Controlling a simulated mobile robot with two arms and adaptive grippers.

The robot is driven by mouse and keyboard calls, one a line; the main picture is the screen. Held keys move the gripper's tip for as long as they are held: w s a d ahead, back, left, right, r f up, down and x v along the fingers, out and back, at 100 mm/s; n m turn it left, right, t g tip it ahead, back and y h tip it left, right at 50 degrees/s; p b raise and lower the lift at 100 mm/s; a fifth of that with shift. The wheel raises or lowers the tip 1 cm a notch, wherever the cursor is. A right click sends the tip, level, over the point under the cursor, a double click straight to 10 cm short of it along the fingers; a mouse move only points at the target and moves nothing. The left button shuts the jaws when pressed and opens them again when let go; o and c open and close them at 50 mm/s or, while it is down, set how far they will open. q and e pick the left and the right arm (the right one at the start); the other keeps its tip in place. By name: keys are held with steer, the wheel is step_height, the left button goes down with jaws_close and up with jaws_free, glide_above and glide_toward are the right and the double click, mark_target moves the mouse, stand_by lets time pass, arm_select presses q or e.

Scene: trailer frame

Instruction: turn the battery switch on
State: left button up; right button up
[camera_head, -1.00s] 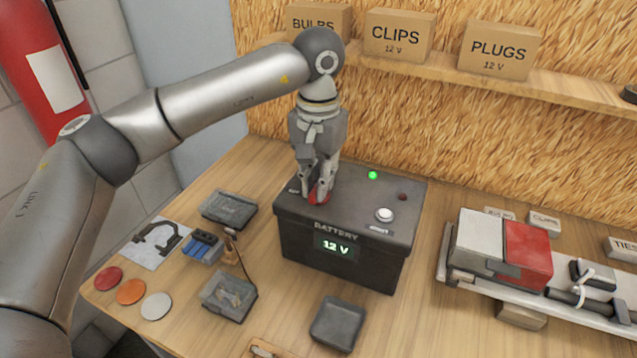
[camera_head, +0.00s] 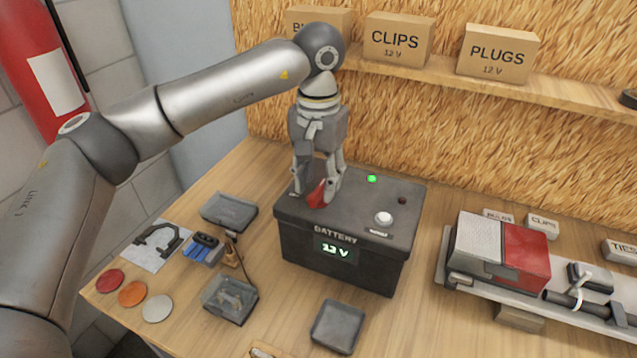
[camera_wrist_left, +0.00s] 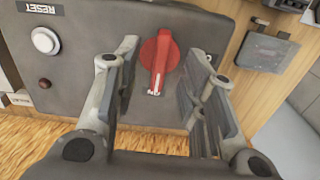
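The battery (camera_head: 291,233) is a dark box on the bench, with a lit "12 V" display (camera_head: 336,247). A green light (camera_head: 372,179) glows on its top. The red battery switch (camera_head: 317,196) is at the left of the top. In the left wrist view the red switch (camera_wrist_left: 158,58) is a rotary knob, its white-marked end pointing toward the gripper base. My left gripper (camera_head: 318,187) points down over it. Its fingers are spread on both sides of the knob, with visible gaps in the wrist view. My right gripper is not in view.
A white button (camera_head: 384,218) and a small dark red light (camera_head: 402,201) are on the battery's right half. Small trays (camera_head: 229,212) stand on the left. A trailer light board (camera_head: 525,285) lies right. Boxes (camera_head: 398,40) stand on the shelf behind.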

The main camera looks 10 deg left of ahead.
arm_select(q)
steer(key=shift+r+p, duration=1.25)
steer(key=shift+r, duration=1.05)
